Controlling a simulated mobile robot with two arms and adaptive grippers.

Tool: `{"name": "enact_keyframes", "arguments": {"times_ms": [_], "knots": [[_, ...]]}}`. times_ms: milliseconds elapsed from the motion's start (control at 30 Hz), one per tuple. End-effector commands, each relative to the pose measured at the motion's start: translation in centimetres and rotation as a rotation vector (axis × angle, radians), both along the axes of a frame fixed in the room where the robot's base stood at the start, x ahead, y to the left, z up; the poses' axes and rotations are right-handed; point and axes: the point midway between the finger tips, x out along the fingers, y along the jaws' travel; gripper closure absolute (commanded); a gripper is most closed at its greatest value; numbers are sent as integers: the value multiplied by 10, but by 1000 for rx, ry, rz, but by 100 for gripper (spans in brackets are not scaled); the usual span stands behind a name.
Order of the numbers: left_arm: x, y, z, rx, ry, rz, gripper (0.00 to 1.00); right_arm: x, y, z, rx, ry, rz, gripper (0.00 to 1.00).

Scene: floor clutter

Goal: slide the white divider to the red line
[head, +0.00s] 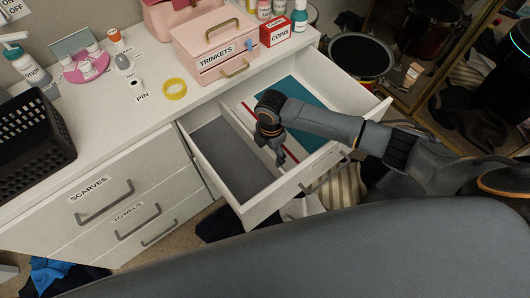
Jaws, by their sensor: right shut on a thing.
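The white divider (243,134) stands across the inside of an open white drawer, along the right edge of the grey-lined part (226,158). A red line (293,155) runs on the drawer's floor to the right of the divider, roughly parallel to it and apart from it. My right gripper (280,158) reaches down into the drawer from the right and is shut on the divider near its front half. The fingers hide part of the divider and of the red line. My left gripper is not in view.
The open drawer's front (318,171) and side walls surround my gripper. A teal lining (312,92) covers the drawer's right part. The dresser top holds a trinkets box (214,47), a coins box (275,30), a yellow ring (174,88) and a black basket (32,140).

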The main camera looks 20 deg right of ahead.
Motion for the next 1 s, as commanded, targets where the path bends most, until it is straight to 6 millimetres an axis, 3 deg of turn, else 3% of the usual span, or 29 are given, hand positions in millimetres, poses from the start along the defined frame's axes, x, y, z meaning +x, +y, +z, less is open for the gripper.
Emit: {"name": "enact_keyframes", "arguments": {"times_ms": [100,300,467,733,767,867,1000], "knots": [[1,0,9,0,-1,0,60,11,-36,2,-8,1,-6,82],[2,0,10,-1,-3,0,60,26,-77,0,-6,3,-5,82],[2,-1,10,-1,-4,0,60,30,-89,-1,-5,2,-2,82],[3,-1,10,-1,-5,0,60,31,-89,-1,-5,2,-1,82],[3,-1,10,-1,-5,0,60,31,-89,-1,-5,2,-1,21],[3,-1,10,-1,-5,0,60,31,-89,-1,-4,3,-1,2],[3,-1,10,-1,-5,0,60,31,-88,0,-4,1,-1,2]]}}
